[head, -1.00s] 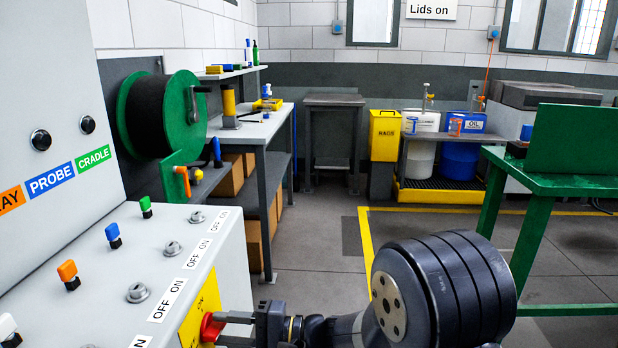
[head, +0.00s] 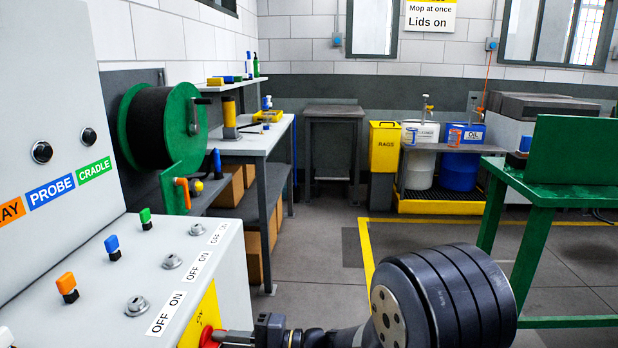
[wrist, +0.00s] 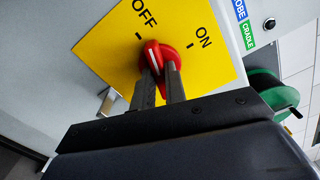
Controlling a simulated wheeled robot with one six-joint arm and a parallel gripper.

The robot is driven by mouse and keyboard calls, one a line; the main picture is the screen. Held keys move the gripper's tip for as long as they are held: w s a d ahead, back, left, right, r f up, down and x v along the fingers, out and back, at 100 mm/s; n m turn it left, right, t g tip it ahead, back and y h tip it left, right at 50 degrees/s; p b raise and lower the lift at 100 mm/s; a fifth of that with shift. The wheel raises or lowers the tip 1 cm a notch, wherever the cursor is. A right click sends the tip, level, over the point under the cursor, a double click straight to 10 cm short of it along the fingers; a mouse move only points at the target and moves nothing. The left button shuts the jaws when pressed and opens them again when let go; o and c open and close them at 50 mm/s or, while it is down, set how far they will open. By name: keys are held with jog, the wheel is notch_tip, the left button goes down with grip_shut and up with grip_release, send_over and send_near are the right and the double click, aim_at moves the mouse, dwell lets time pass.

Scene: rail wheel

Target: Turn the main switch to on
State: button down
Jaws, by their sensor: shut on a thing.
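The main switch is a red rotary handle (wrist: 164,54) on a yellow plate (wrist: 190,30) marked OFF and ON, seen in the wrist view. The handle's white mark lies near the OFF tick, with ON to the right. My gripper (wrist: 160,75) is shut on the red handle, its two fingers on either side of it. In the head view the red handle (head: 208,337) shows at the bottom edge on the front of the grey console (head: 225,285). The fingers partly hide the handle.
The console top has an orange key (head: 67,285), a blue key (head: 112,246), a green key (head: 145,219) and several locks labelled OFF ON. A green cable reel (head: 190,130) is behind. A green table (head: 530,190) stands at the right. Floor between is clear.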

jog(key=m+p, duration=0.2)
jog(key=m, duration=0.1)
jog(key=shift+r, duration=0.1)
jog(key=shift+m+p, duration=0.4)
jog(key=shift+m, duration=0.3)
